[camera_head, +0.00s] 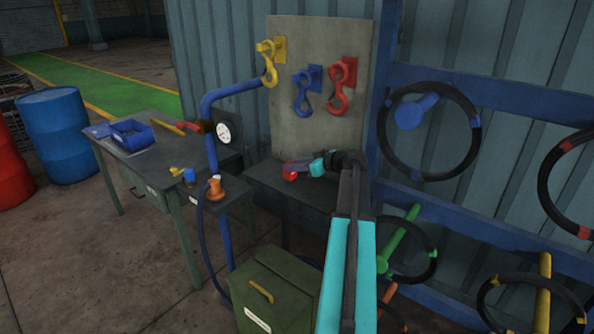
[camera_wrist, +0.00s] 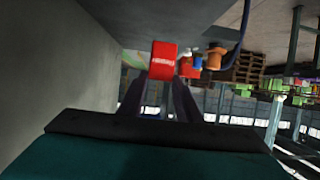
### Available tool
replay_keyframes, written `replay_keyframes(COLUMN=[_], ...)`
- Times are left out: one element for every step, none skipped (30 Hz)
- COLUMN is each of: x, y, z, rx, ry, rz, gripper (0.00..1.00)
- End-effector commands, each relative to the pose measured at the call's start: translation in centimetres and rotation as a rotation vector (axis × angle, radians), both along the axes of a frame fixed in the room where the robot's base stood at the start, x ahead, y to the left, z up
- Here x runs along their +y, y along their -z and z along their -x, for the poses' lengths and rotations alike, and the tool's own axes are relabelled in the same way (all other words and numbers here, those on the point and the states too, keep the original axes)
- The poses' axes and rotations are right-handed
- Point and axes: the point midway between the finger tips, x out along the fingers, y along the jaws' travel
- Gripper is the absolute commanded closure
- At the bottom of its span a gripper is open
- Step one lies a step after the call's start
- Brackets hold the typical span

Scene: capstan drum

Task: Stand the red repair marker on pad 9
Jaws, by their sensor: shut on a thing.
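The red repair marker (camera_head: 289,174) is at the end of my gripper (camera_head: 300,167) in the head view, over or close to the dark shelf (camera_head: 265,176) below the hook board. In the wrist view my gripper (camera_wrist: 166,84) is shut on the marker (camera_wrist: 163,60), a red block with white lettering at the fingertips. I cannot tell whether the marker touches the shelf. Pad 9 cannot be made out in either view.
The hook board (camera_head: 310,120) holds yellow, blue and red hooks. A blue pipe (camera_head: 208,140) with a gauge (camera_head: 223,133) stands left of the shelf. A green box (camera_head: 275,290) stands below. A rack with rings (camera_head: 430,130) is at right.

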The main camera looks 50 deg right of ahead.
Motion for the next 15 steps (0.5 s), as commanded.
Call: replay_keyframes(x=[0.0,0.0,0.0,0.0,0.0,0.0,0.0,0.0,0.0,0.0,0.0,0.0,0.0,0.0,0.0], y=[0.3,0.7,1.1,1.3,1.5,1.8,2.0,2.1,2.3,2.4,2.4,2.4,2.4,2.4,2.4], z=[0.0,0.0,0.0,0.0,0.0,0.0,0.0,0.0,0.0,0.0,0.0,0.0,0.0,0.0,0.0], rx=[0.000,0.000,0.000,0.000,0.000,0.000,0.000,0.000,0.000,0.000,0.000,0.000,0.000,0.000,0.000], ry=[0.001,0.001,0.001,0.000,0.000,0.000,0.000,0.000,0.000,0.000,0.000,0.000,0.000,0.000,0.000], rz=[-0.002,-0.002,-0.002,-0.001,-0.001,-0.001,-0.001,-0.001,0.000,0.000,0.000,0.001,0.001,0.001,0.001], gripper=[0.93,0.93,0.93,0.93,0.93,0.93,0.93,0.93,0.93,0.93,0.93,0.93,0.93,0.93,0.93])
